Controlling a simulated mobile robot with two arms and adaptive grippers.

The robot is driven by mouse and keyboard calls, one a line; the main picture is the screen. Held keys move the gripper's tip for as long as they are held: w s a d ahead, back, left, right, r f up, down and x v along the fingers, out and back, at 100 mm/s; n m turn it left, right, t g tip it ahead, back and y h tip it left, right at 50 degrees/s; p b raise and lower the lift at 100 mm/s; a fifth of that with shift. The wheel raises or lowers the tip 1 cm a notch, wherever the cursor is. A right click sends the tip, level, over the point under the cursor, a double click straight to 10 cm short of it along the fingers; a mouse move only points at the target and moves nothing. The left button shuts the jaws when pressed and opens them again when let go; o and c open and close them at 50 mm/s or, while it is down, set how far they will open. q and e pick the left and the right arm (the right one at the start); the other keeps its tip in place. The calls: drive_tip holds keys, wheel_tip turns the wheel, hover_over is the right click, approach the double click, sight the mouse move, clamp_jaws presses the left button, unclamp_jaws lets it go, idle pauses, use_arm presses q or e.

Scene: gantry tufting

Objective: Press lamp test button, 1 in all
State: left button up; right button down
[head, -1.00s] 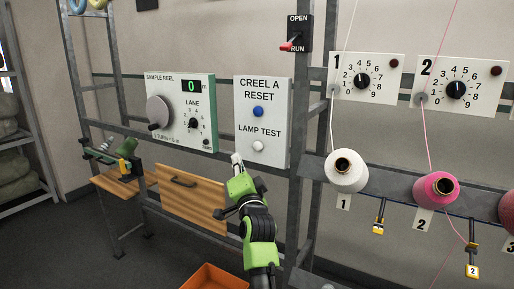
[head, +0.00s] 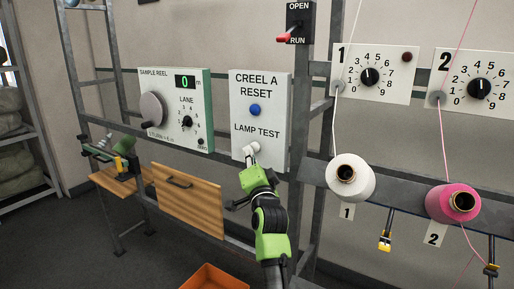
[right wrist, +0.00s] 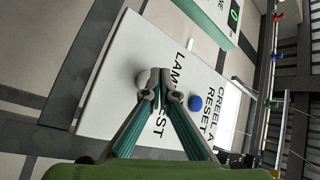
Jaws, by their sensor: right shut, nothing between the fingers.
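In the right wrist view the shut fingertips (right wrist: 160,76) overlap the white button (right wrist: 142,78); the blue button (right wrist: 195,103) is clear to the right. I cannot tell whether the tips touch the button. My left gripper is not in view.
The sample reel box (head: 160,80) is left of the panel. A red-handled OPEN/RUN switch (head: 300,25) is above right. White (head: 350,178) and pink (head: 452,203) yarn cones stand to the right. A wooden drawer front (head: 188,198) and an orange bin (head: 214,278) are below.

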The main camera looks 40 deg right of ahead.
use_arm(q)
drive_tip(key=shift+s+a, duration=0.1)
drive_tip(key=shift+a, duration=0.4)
use_arm(e)
drive_tip(key=shift+w, duration=0.15)
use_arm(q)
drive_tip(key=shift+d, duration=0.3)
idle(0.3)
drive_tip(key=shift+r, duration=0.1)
use_arm(e)
drive_tip(key=shift+w+d, duration=0.1)
drive_tip(key=shift+d, duration=0.25)
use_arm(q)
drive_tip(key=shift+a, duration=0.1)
use_arm(e)
drive_tip(key=shift+w+d, duration=0.2)
drive_tip(key=shift+d, duration=0.25)
idle(0.5)
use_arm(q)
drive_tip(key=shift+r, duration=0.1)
use_arm(e)
drive_tip(key=shift+a, duration=0.15)
use_arm(q)
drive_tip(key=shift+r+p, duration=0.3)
drive_tip(key=shift+p, duration=0.25)
use_arm(e)
drive_tip(key=shift+s+a, duration=0.35)
drive_tip(key=shift+a, duration=0.35)
